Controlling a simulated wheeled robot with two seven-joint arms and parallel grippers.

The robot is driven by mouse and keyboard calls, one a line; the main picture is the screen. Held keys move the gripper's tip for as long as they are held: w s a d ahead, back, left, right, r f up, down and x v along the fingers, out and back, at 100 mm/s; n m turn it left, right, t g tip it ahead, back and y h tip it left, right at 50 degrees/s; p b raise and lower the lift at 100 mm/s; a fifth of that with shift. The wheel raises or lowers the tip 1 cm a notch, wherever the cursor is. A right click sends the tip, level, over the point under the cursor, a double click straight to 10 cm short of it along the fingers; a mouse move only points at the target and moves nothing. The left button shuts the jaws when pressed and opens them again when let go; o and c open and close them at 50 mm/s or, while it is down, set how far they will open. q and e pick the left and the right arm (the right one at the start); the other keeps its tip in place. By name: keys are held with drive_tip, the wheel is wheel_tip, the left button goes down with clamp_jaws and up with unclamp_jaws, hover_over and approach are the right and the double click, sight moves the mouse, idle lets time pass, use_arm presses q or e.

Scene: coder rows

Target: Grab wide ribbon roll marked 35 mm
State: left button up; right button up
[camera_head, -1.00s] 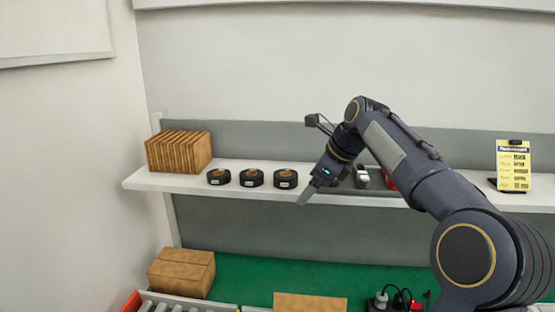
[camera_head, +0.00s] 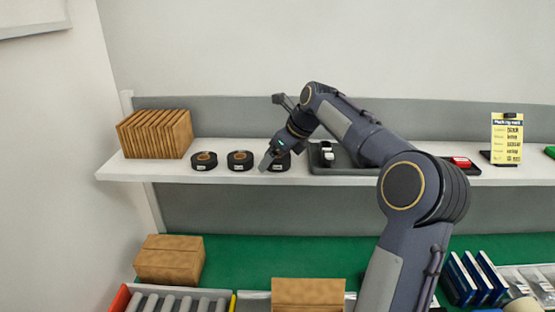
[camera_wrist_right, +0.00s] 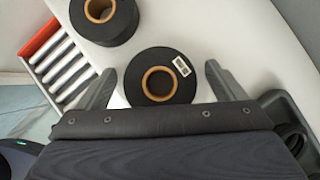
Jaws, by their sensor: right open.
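Three black ribbon rolls with brown cores and small white labels stand in a row on the white shelf: a left roll (camera_head: 204,161), a middle roll (camera_head: 240,161) and a right roll (camera_head: 280,162). The label print is too small to read. My right gripper (camera_head: 267,163) is in front of the right roll and partly hides it. In the right wrist view my right gripper (camera_wrist_right: 160,84) is open, with its fingers on either side of one roll (camera_wrist_right: 140,87), apart from it. Another roll (camera_wrist_right: 103,20) lies just beyond. My left gripper is not in view.
Upright brown cardboard sheets (camera_head: 154,134) stand left of the rolls. A dark tray (camera_head: 340,168) with small items is right of them, behind my arm. A yellow sign (camera_head: 507,139) stands farther right. Below are a green bench (camera_head: 250,258) and a brown box (camera_head: 170,260).

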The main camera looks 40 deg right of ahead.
drive_tip(key=c, duration=1.1)
drive_tip(key=shift+c, duration=0.2)
